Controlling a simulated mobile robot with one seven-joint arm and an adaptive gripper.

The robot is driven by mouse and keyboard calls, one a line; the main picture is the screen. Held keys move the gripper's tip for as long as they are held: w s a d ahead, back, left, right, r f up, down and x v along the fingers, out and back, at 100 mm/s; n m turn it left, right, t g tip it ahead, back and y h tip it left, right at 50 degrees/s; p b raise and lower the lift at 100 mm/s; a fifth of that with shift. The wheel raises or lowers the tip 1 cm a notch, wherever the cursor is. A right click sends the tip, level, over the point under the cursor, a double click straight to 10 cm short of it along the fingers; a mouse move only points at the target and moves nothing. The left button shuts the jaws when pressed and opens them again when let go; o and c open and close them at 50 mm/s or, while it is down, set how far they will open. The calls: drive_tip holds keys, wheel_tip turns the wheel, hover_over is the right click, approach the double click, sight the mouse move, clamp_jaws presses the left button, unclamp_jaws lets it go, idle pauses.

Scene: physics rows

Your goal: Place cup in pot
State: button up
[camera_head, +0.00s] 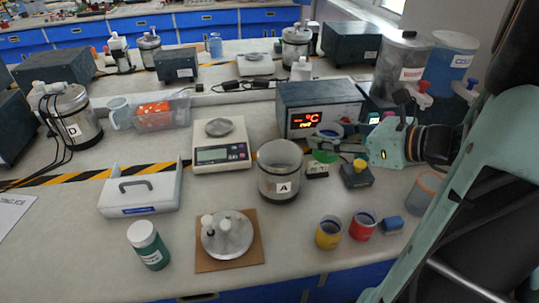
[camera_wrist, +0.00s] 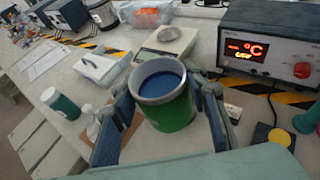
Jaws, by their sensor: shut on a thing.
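My gripper (camera_head: 333,145) is shut on a green cup (camera_head: 325,156), partly hidden by the fingers in the head view. In the wrist view the green cup (camera_wrist: 172,115) sits upright between the two blue finger pads, showing its grey rim and blue inside. The steel pot marked A (camera_head: 280,185) stands open on the bench, left of the held cup in the head view. The cup appears above bench height, beside the pot's right rim. I cannot make out the pot in the wrist view, where the cup and fingers cover that area.
A controller with a red display (camera_head: 318,112) stands behind the pot. A scale (camera_head: 222,155) is behind left. A stand on a brown board (camera_head: 258,243) lies in front. Yellow (camera_head: 328,236) and red (camera_head: 361,229) cups stand front right. A yellow-topped button box (camera_head: 357,178) sits below my gripper.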

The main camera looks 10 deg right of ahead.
drive_tip(key=w+a+f, duration=0.2)
drive_tip(key=w+f, duration=0.1)
drive_tip(key=f, duration=0.1)
drive_tip(key=w+a+f+b, duration=0.1)
drive_tip(key=w+a+f, duration=0.2)
drive_tip(key=f, duration=0.1)
drive_tip(key=w+a+f+b, duration=0.1)
drive_tip(key=w+a+f, duration=0.2)
drive_tip(key=w+f, duration=0.1)
drive_tip(key=shift+w+a+f, duration=0.1)
drive_tip(key=shift+a, duration=0.15)
drive_tip(key=shift+f, duration=0.2)
drive_tip(key=shift+f+b, duration=0.1)
drive_tip(key=shift+b, duration=0.2)
